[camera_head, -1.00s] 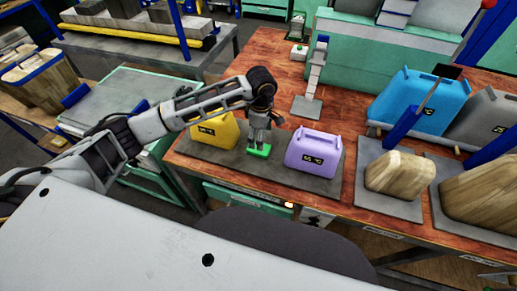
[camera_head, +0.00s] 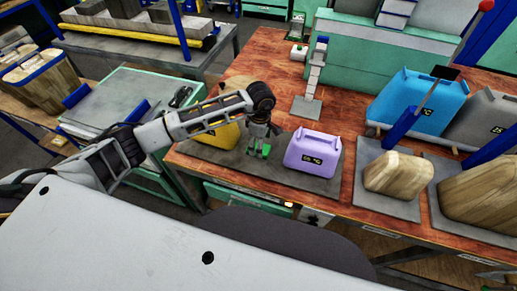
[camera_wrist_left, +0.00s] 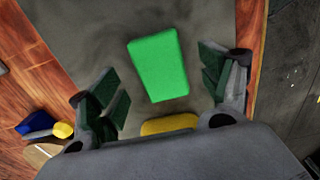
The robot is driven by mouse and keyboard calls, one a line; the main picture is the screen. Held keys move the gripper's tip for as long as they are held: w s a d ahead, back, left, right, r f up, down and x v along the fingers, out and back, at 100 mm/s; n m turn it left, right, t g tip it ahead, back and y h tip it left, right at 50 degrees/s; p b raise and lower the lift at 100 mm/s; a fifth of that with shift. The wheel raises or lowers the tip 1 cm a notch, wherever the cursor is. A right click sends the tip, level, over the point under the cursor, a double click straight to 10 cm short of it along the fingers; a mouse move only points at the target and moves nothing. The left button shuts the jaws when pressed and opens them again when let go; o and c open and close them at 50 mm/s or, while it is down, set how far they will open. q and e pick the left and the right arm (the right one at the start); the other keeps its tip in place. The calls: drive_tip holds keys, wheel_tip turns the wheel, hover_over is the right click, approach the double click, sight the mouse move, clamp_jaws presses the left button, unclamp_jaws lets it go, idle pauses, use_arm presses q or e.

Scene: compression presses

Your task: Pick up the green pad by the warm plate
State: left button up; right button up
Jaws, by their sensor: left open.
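The green pad (camera_head: 265,151) lies on a dark grey mat (camera_head: 230,157) between a yellow can (camera_head: 222,134) and a purple can (camera_head: 313,152) with a small display. My left gripper (camera_head: 259,147) points down over the pad and hides part of it in the head view. In the left wrist view the pad (camera_wrist_left: 158,68) lies flat on the mat, beyond and between the spread fingers of my left gripper (camera_wrist_left: 166,88). The fingers are apart and hold nothing. I cannot tell which surface is the warm plate. My right gripper does not show.
A blue can (camera_head: 418,103), a grey can (camera_head: 490,120) and wood-patterned blocks (camera_head: 398,174) stand farther right. A grey stand (camera_head: 312,85) is behind the mat. In the wrist view a blue and yellow object (camera_wrist_left: 45,126) lies at lower left.

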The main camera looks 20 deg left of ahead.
use_arm(q)
drive_tip(key=shift+f, duration=1.5)
drive_tip(key=shift+c, duration=0.3)
drive_tip(key=c, duration=0.8)
